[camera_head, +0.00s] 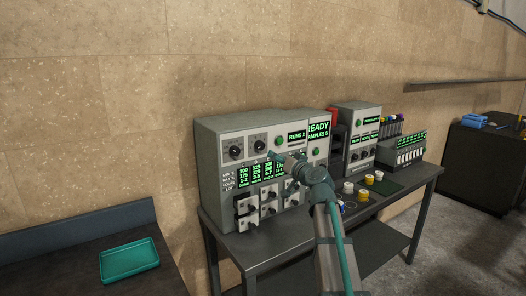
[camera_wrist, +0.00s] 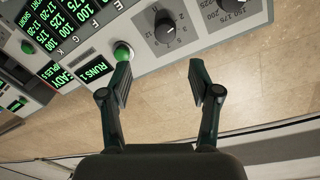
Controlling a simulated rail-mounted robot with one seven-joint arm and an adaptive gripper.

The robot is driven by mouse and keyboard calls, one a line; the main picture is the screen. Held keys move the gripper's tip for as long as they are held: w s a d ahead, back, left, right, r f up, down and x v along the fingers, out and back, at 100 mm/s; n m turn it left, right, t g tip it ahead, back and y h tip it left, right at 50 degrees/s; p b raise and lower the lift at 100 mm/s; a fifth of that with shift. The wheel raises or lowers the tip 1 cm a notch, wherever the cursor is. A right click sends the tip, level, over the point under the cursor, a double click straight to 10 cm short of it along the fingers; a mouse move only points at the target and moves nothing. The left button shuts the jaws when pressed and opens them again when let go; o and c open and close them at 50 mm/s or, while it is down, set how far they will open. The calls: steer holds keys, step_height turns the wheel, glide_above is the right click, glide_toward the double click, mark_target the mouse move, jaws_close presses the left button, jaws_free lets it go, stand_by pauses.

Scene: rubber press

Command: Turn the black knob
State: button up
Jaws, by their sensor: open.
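Two black knobs sit on the upper left panel of the grey press unit (camera_head: 207,150). One knob (camera_head: 236,152) is at the left and the other (camera_head: 260,146) is to its right. In the wrist view, one black knob (camera_wrist: 165,29) with a number scale shows beyond the space between my fingertips, and the other (camera_wrist: 222,4) is cut by the top edge. My gripper (camera_wrist: 160,76) is open, with nothing between its fingers. In the head view, my gripper (camera_head: 283,158) is in front of the panel, right of the knobs. Its fingers appear apart from both knobs.
A green button (camera_wrist: 122,52) is close to my left fingertip in the wrist view. Lit green displays (camera_head: 264,172) and several small switches lie below the knobs. More units and small cups (camera_head: 369,179) stand right on the bench; a green tray (camera_head: 130,261) lies at left.

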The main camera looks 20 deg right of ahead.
mark_target(261, 146)
steer(key=w+a+n+p, duration=0.1)
steer(key=w, duration=0.2)
steer(key=w+a+n+p, duration=0.1)
steer(key=w, duration=0.3)
steer(key=w+a+n+p, duration=0.1)
steer(key=w, duration=0.3)
steer(key=shift+a+r+n+y+p, duration=0.1)
steer(key=shift+r+n+y+p, duration=0.1)
steer(key=shift+n+y+p, duration=0.15)
steer(key=shift+c, duration=0.3)
steer(key=c, duration=1.1)
